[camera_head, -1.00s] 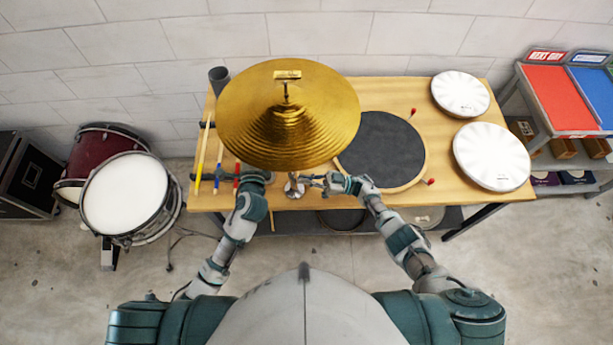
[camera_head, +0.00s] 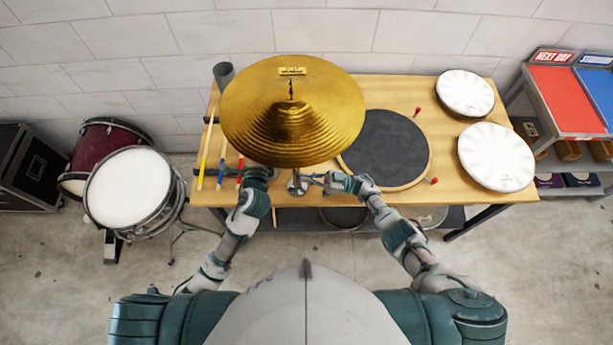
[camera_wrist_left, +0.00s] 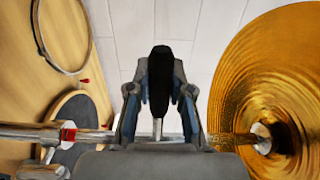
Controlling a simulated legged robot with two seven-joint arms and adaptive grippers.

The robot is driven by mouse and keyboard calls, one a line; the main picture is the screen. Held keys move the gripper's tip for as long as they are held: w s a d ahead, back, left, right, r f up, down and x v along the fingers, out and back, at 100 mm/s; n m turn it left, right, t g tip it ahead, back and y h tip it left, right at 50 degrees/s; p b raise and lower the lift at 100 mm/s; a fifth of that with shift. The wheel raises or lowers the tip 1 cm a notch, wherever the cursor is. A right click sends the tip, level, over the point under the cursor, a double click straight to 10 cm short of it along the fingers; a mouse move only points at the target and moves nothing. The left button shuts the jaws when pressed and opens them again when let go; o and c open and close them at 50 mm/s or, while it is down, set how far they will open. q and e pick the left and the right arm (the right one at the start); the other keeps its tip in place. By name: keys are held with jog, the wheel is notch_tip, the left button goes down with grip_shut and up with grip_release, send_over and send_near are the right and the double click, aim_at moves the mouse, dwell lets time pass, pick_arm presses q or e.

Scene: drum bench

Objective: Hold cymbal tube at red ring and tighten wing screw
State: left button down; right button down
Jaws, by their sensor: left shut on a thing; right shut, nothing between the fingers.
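The gold cymbal (camera_head: 292,115) sits atop its tube and hides much of it in the head view. The tube's lower end (camera_head: 297,186) shows below the cymbal's front edge. In the left wrist view, the metal tube (camera_wrist_left: 28,132) runs sideways toward the cymbal (camera_wrist_left: 262,75), with a red ring (camera_wrist_left: 68,133) left of my gripper. My right gripper (camera_head: 317,180) is shut and empty, just right of the tube's lower end. I cannot make out the wing screw.
The wooden bench (camera_head: 460,192) carries a dark round pad (camera_head: 385,148), white drum pads (camera_head: 496,156) (camera_head: 465,93), and drumsticks (camera_head: 203,155) at left. A drum (camera_head: 128,188) stands on the floor left. A rack with red and blue panels (camera_head: 565,98) is at right.

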aim_at(295, 171)
pick_arm(q)
jog(key=shift+r, duration=0.2)
pick_arm(e)
notch_tip(295, 171, up, 10)
dwell(0.5)
pick_arm(q)
jog(key=c, duration=1)
grip_release()
jog(key=shift+f, duration=0.1)
jog(key=shift+s, duration=0.1)
pick_arm(e)
jog(key=shift+f, duration=0.1)
pick_arm(q)
jog(key=shift+s+f, duration=0.1)
jog(key=shift+s, duration=0.2)
jog(key=s, duration=1.1)
